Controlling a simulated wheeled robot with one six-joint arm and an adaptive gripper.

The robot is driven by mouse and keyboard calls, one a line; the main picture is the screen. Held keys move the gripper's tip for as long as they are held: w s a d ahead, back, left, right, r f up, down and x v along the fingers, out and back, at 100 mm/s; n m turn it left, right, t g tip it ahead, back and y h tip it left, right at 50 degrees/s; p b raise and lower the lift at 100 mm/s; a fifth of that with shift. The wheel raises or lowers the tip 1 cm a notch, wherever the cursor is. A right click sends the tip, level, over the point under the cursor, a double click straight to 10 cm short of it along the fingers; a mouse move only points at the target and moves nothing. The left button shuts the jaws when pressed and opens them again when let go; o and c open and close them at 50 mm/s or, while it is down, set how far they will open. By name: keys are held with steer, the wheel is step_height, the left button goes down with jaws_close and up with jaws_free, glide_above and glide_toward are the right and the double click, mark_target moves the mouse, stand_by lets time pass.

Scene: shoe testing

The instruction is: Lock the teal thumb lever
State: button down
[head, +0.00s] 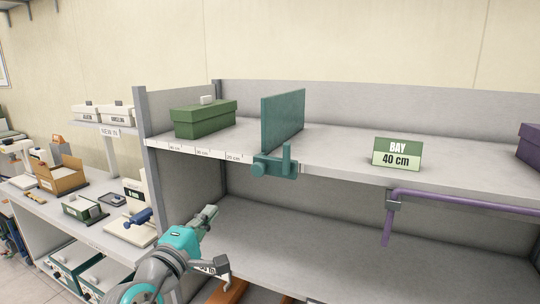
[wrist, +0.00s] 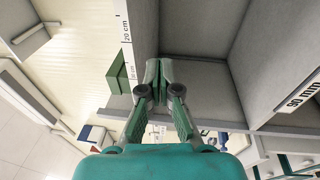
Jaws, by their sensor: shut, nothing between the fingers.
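The teal divider panel (head: 283,120) stands upright on the upper shelf. Its teal clamp (head: 268,165) sits on the shelf's front edge. The teal thumb lever (head: 287,154) points up at the clamp's right end. My gripper (head: 211,214) is below and left of the clamp, in front of the lower shelf opening, apart from the lever. In the wrist view my gripper (wrist: 158,72) has its fingers together with nothing held. I cannot make out the lever in the wrist view.
A green box (head: 205,119) sits on the upper shelf left of the divider. A "BAY 40 cm" sign (head: 397,154) stands to the right. A purple rail (head: 450,200) runs along the shelf front at right. The side table (head: 75,215) holds several items.

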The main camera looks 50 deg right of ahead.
mark_target(286, 159)
steer(key=s+r+m+g, duration=0.2)
steer(key=r+g, duration=0.1)
steer(key=r, duration=0.3)
steer(key=s+r+m+g, duration=0.2)
steer(key=r+g, duration=0.1)
steer(key=r, duration=0.4)
steer(key=shift+s+m+g+h, duration=0.3)
steer(key=shift+s+g, duration=0.1)
steer(key=shift+d, duration=0.1)
steer(key=d, duration=0.6)
steer(key=w+d, duration=0.1)
steer(key=d, duration=0.3)
steer(key=shift+d, duration=0.1)
steer(key=s, duration=0.2)
steer(key=s+d, duration=0.1)
steer(key=shift+s, duration=0.4)
